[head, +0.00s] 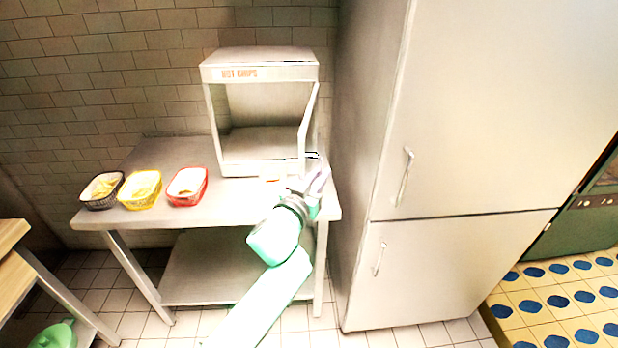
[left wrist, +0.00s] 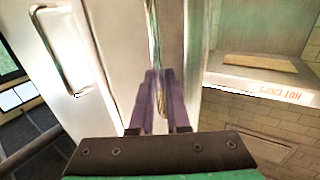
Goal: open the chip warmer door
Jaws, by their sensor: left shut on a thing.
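The chip warmer (head: 212,125) is a pale metal cabinet marked HOT CHIPS, standing on a steel table (head: 140,165) against the wall. Its inside shows through the front, and its marked top edge also appears in the left wrist view (left wrist: 262,84). My left gripper (head: 318,180) is at the warmer's lower right front corner. In the left wrist view its purple fingers (left wrist: 158,98) are shut on a thin upright metal bar, the door handle (left wrist: 154,45). How far the door stands from its frame is hard to tell. My right gripper is out of view.
Three baskets, black (head: 102,190), yellow (head: 140,189) and red (head: 187,186), stand on the table left of the warmer. A tall fridge (head: 480,120) stands close on the right; its handle (left wrist: 50,50) shows in the left wrist view. A wooden-topped table (head: 12,235) is at lower left.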

